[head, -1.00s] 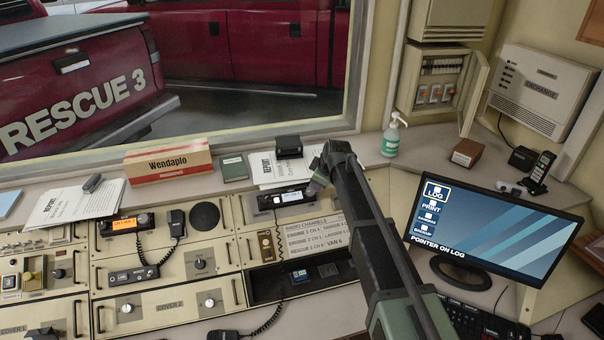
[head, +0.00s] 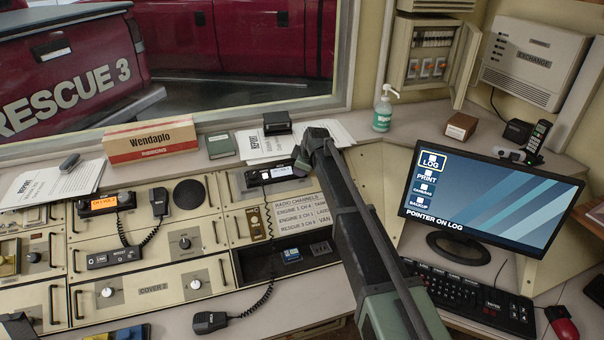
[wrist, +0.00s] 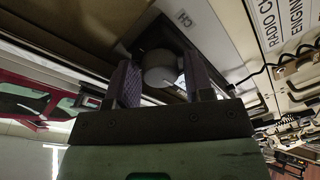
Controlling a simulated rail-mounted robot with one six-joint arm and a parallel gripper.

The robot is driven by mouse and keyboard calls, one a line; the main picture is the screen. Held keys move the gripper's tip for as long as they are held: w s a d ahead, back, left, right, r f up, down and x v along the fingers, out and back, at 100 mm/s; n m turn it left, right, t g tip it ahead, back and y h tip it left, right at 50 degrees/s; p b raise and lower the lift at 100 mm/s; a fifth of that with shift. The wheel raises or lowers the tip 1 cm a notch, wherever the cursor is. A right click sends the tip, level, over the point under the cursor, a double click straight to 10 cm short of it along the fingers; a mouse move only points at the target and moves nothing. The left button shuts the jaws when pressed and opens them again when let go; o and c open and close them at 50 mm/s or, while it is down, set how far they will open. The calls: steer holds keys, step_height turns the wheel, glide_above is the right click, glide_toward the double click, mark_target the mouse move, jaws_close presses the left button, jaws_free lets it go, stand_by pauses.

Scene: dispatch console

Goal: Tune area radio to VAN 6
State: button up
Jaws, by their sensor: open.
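A radio with a pale lit display (head: 279,172) sits in the upper right panel of the console; the display text is too small to read. My gripper (head: 302,167) is at this radio's right end. In the wrist view my gripper (wrist: 158,82) is open, with one dark finger on each side of a round grey knob (wrist: 160,66). A "CH" label (wrist: 184,19) is beside the knob. Whether the fingers touch it I cannot tell. The channel card (head: 300,210) below lists "RESCUE 3 CH 6" and "VAN"; my arm hides its right part.
Another radio with an orange display (head: 104,203) and a coiled-cord handset (head: 160,202) is at left. A second handset (head: 209,322) lies at the front edge. Papers and a black box (head: 277,123) are behind the radio. A monitor (head: 490,210) stands at right.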

steer(key=shift+r, duration=0.15)
steer(key=shift+c, duration=0.3)
steer(key=c, duration=0.6)
steer(key=m, duration=0.3)
steer(key=shift+s, duration=0.1)
steer(key=shift+m+t, duration=0.3)
steer(key=shift+m, duration=1.7)
